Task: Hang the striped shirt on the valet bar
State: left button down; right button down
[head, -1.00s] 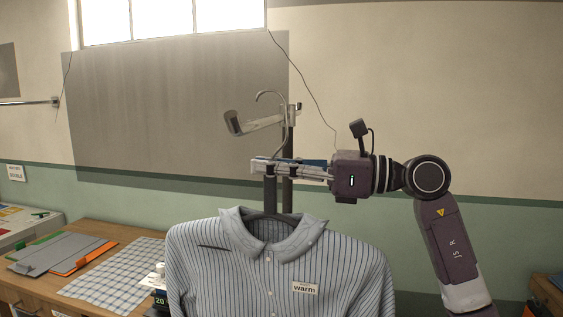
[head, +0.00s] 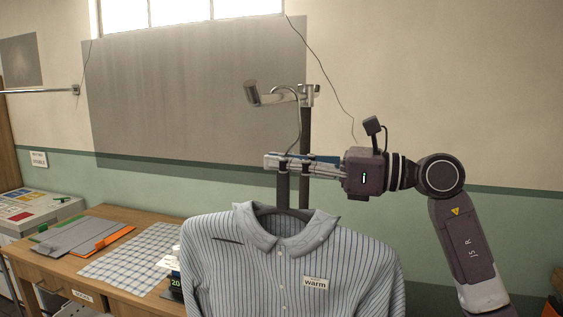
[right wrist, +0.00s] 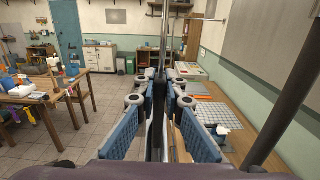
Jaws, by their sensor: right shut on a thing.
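The grey-blue striped shirt (head: 290,262), with a "warm" tag on its chest, hangs upright on a dark hanger (head: 283,190). My right gripper (head: 283,162) is shut on the hanger's neck above the collar. The hanger's thin metal hook (head: 299,120) rises above the fingers and curves over at the level of the valet bar (head: 268,97). This short metal bar has a wide end cap and sticks out leftward from a dark post (head: 306,130). Hook and bar overlap in the head view; I cannot tell whether they touch. The fingers also show in the right wrist view (right wrist: 160,100). My left gripper is out of view.
A wooden table (head: 120,215) at the left holds a checked cloth (head: 130,256), grey and orange folders (head: 85,236) and a small dark device with a number (head: 175,281). A wall rail (head: 40,91) is at far left.

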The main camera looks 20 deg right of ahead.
jog(key=c, duration=2)
grip_release()
jog(key=shift+o, duration=0.2)
jog(key=shift+d, duration=0.1)
jog(key=v, duration=1.1)
jog(key=shift+s+d, duration=0.25)
jog(key=shift+d, duration=0.05)
